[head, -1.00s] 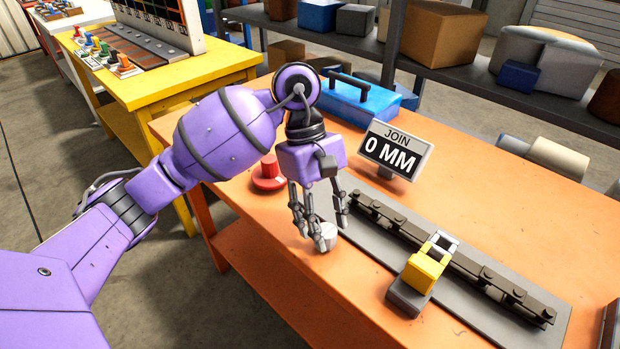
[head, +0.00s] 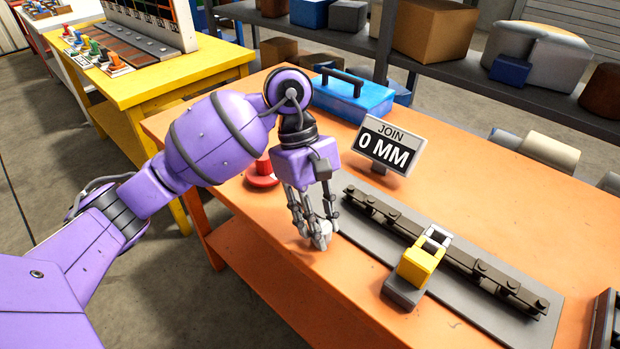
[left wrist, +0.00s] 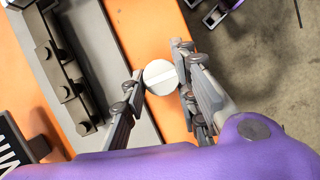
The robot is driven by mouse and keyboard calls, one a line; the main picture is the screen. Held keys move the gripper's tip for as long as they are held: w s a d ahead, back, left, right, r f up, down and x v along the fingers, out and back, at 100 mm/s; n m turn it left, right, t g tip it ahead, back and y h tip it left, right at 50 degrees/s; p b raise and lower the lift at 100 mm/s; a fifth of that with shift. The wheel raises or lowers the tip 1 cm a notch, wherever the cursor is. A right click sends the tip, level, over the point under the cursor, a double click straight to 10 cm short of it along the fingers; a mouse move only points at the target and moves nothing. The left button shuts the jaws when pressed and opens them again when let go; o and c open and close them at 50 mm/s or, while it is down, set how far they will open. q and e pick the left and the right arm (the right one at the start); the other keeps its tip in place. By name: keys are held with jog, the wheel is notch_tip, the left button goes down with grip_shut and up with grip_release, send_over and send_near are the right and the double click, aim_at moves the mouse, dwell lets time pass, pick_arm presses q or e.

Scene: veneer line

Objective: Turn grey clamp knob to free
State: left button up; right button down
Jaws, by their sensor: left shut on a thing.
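The grey clamp knob (head: 322,239) is a small pale round knob at the near left end of the grey base plate (head: 470,313). Fingers partly hide it in the head view. In the left wrist view the knob (left wrist: 160,76) shows as a pale disc with a raised bar across it. My left gripper (head: 316,230) points down over it, shut on it with fingers on both sides. A dark and purple part at the top right of the left wrist view looks like my right gripper (left wrist: 216,14); its fingers are not clear.
A dark stepped rail (head: 440,252) and a yellow clamp block (head: 418,266) are on the plate. A sign (head: 388,148) reads "JOIN 0 MM". A red button (head: 263,174) and a blue toolbox (head: 352,98) stand behind.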

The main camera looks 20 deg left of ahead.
pick_arm(q)
jog(key=shift+w+d+r+n, duration=0.1)
jog(key=shift+w+r+n, duration=0.05)
jog(key=shift+n, duration=0.15)
pick_arm(e)
jog(key=shift+s+f, duration=0.15)
jog(key=shift+s, duration=0.15)
